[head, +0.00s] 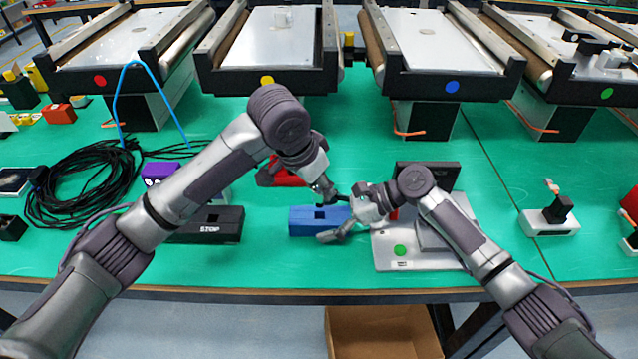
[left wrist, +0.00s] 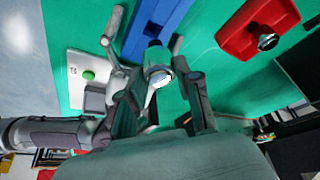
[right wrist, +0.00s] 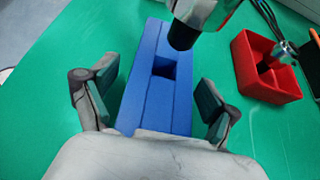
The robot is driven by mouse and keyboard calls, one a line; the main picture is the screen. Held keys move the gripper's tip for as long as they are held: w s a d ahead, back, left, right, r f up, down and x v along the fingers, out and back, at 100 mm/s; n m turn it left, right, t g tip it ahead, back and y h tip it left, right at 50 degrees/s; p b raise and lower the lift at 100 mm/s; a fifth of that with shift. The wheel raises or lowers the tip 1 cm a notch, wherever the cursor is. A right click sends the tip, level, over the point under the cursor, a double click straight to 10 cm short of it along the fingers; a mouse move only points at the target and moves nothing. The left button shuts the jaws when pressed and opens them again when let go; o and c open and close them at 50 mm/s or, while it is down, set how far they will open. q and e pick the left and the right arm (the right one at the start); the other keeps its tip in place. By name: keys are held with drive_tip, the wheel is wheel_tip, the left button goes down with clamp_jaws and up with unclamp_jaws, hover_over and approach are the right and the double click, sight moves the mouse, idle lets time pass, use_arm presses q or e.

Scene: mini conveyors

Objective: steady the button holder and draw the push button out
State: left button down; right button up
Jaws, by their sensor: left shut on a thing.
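The blue button holder (head: 302,221) lies on the green table in front of my arms. The right wrist view shows the holder (right wrist: 155,100) with a square hole in its top. My left gripper (head: 328,194) is shut on the push button, which has a dark body (right wrist: 183,35) and a shiny metal part (left wrist: 156,74). The dark body's lower end shows and appears clear of the hole, just above the holder. My right gripper (right wrist: 158,90) is open, with one finger on each side of the holder and visible gaps between.
A red holder (right wrist: 245,65) with a metal-topped part stands behind the blue one. A black STOP block (head: 226,224) lies to its left. A grey plate with a green dot (head: 385,256) is to its right. Conveyors (head: 270,50) line the back.

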drive_tip(key=v, duration=1.2)
use_arm(q)
drive_tip(key=shift+s, duration=0.1)
